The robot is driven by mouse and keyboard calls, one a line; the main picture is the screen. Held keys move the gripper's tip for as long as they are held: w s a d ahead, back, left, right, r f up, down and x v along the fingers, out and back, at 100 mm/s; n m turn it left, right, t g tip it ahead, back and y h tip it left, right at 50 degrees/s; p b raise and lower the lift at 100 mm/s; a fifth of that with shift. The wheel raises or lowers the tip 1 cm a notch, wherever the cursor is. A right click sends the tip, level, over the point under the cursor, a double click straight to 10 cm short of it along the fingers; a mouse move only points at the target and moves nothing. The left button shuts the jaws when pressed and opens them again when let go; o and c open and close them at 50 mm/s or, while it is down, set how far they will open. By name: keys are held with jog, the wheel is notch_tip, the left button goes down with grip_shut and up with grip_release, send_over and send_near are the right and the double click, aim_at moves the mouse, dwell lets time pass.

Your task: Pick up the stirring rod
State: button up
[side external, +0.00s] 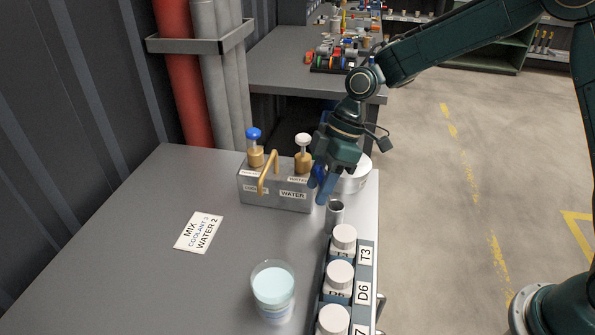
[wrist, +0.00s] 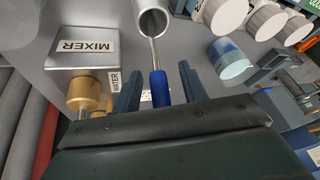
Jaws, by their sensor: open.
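The stirring rod (wrist: 159,88) has a blue handle and a thin metal shaft. Its shaft reaches into the mouth of a grey metal tube-shaped holder (wrist: 152,18), which also stands on the table in the side view (side external: 335,220). In the wrist view the blue handle lies between the two dark fingers of my gripper (wrist: 158,90), with a visible gap on each side. My gripper (side external: 322,188) is open and points down just above the holder in the side view. The fingers and handle overlap there, so the handle is hard to tell apart.
The mixer box (side external: 275,192) with blue and white knobs and a brass handle stands close left of my gripper. A white round object (side external: 354,177) is behind it. A rack of white-capped bottles (side external: 340,278) and a beaker (side external: 273,292) stand in front. The table's left is mostly clear.

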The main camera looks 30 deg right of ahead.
jog(key=shift+a+f, duration=0.15)
jog(key=shift+f, duration=0.25)
grip_shut()
